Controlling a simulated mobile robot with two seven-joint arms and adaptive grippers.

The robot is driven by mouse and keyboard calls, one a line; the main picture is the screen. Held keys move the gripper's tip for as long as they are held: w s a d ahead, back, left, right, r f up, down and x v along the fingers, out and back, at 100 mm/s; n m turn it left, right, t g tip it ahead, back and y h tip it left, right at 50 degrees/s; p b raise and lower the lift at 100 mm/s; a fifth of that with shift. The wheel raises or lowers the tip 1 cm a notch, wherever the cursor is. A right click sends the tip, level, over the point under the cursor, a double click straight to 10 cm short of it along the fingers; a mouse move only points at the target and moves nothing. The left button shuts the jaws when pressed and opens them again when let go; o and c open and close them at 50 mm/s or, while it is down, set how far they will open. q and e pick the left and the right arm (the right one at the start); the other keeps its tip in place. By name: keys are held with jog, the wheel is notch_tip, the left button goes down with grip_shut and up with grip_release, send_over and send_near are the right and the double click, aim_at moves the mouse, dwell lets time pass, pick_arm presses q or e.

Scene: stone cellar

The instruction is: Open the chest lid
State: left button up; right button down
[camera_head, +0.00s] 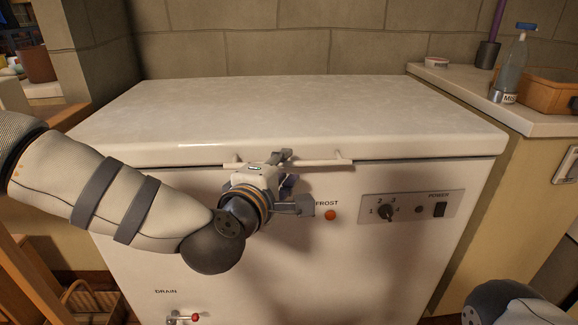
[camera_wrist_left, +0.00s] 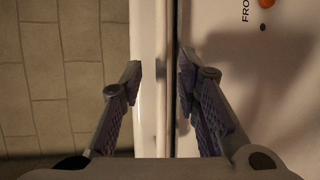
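The chest is a white chest freezer (camera_head: 300,270) with a pale, speckled lid (camera_head: 290,110). The lid lies flat and shut, with a dark seam under its front edge. A pale handle bar (camera_head: 325,162) runs along that edge. My left gripper (camera_head: 290,181) is at the handle, with its fingers spread, one above and one below the bar. In the left wrist view the two fingertips (camera_wrist_left: 159,70) stand apart on either side of the lid's front edge (camera_wrist_left: 148,30). I cannot tell whether either finger touches the bar. My right gripper is out of view; only part of that arm shows at bottom right.
A counter (camera_head: 480,95) at right holds a spray bottle (camera_head: 511,65) and an orange-brown box (camera_head: 550,92). A stone wall (camera_head: 260,40) stands close behind the lid.

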aim_at(288, 163)
pick_arm(q)
jog(key=x, duration=0.3)
jog(key=shift+w+d, duration=0.1)
jog(key=shift+c, duration=0.6)
grip_shut()
